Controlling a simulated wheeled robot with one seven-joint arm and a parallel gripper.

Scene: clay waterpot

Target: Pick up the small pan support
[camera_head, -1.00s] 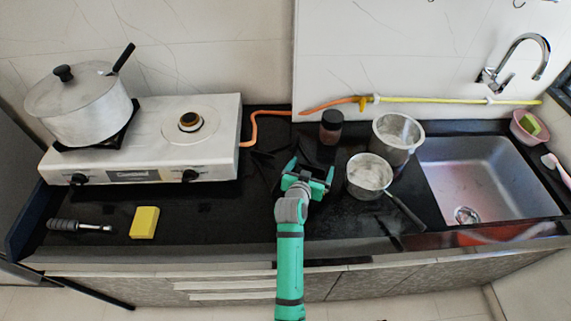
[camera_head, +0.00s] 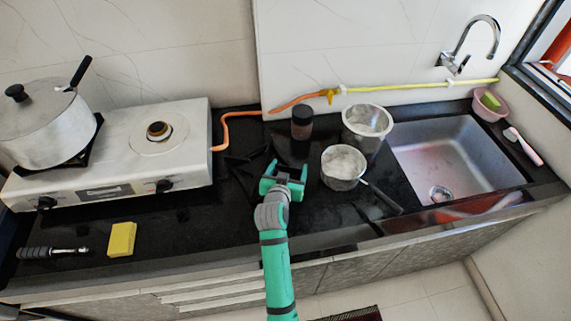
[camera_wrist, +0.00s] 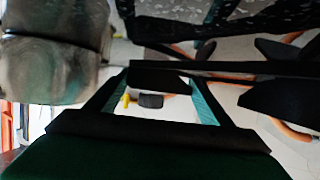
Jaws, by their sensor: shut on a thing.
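The small pan support (camera_head: 241,171) is a thin black frame with pointed prongs, hard to make out against the black counter, just left of my gripper. In the wrist view its dark bar (camera_wrist: 235,68) runs across between my teal fingers, with prongs spreading to the right. My gripper (camera_head: 286,171) is shut on the support; it also shows in the wrist view (camera_wrist: 160,78). I cannot tell whether the support touches the counter. Part of it is hidden by my gripper.
A dark-lidded jar (camera_head: 302,123) stands behind my gripper. A handled saucepan (camera_head: 343,166) and a metal pot (camera_head: 367,125) stand close on its right, before the sink (camera_head: 455,160). The white stove (camera_head: 130,150) is at left, with a yellow sponge (camera_head: 122,239) in front.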

